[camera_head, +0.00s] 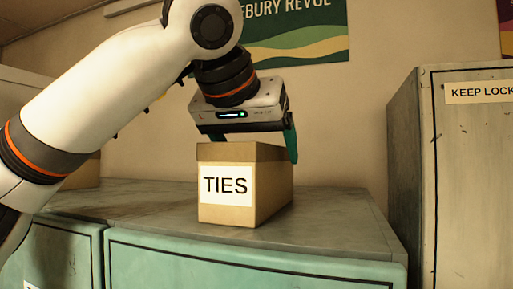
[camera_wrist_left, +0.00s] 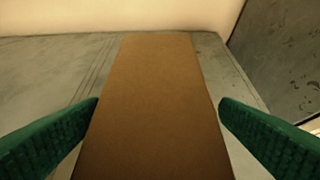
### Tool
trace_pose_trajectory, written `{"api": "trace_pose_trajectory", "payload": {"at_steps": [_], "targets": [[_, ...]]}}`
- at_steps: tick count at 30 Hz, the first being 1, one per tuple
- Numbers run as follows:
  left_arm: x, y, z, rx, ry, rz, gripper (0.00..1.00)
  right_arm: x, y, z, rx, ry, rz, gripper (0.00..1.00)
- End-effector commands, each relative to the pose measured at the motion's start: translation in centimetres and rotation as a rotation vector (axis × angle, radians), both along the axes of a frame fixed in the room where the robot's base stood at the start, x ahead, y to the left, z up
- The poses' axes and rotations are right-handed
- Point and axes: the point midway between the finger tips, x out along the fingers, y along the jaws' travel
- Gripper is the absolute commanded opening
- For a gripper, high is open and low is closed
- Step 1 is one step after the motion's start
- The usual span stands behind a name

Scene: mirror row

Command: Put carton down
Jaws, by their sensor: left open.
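The carton (camera_head: 273,190) is a brown box with a white label reading TIES. It stands upright on the top of a green locker (camera_head: 330,225). My left gripper (camera_head: 245,142) is above the carton, pointing down. In the left wrist view my left gripper (camera_wrist_left: 158,110) has its green fingers spread on both sides of the carton's brown top (camera_wrist_left: 152,95). A narrow gap shows at the right finger; the left finger is close to the edge, and I cannot tell if it touches. My right gripper is not in view.
A taller grey locker (camera_head: 470,180) with a KEEP LOCK sign stands to the right. Another box (camera_head: 85,172) is partly hidden behind my left arm. The locker top is clear right of the carton. A wall with a poster (camera_head: 300,30) is behind.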

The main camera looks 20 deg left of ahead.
Motion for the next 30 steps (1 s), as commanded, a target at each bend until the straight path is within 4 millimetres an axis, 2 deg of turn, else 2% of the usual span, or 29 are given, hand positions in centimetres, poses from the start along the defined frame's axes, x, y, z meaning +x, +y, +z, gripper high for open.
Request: {"api": "trace_pose_trajectory", "payload": {"at_steps": [5, 13, 19, 24, 30], "targets": [[-1.1, -0.1, 0.7, -0.001, -0.002, -0.001, 0.85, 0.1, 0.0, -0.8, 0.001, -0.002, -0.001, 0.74], [-5.6, 0.0, 4.0, -0.001, -0.003, -0.003, 0.85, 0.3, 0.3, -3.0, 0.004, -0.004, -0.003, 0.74], [-8.4, 0.2, 6.3, 0.001, -0.002, 0.001, 0.85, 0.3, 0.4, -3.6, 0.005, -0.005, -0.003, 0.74], [-9.4, 0.3, 7.2, 0.002, 0.000, 0.000, 0.85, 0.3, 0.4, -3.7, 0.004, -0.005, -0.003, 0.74], [-9.6, 0.3, 7.3, 0.002, 0.000, 0.000, 0.85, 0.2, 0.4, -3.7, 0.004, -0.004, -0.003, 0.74]]}}
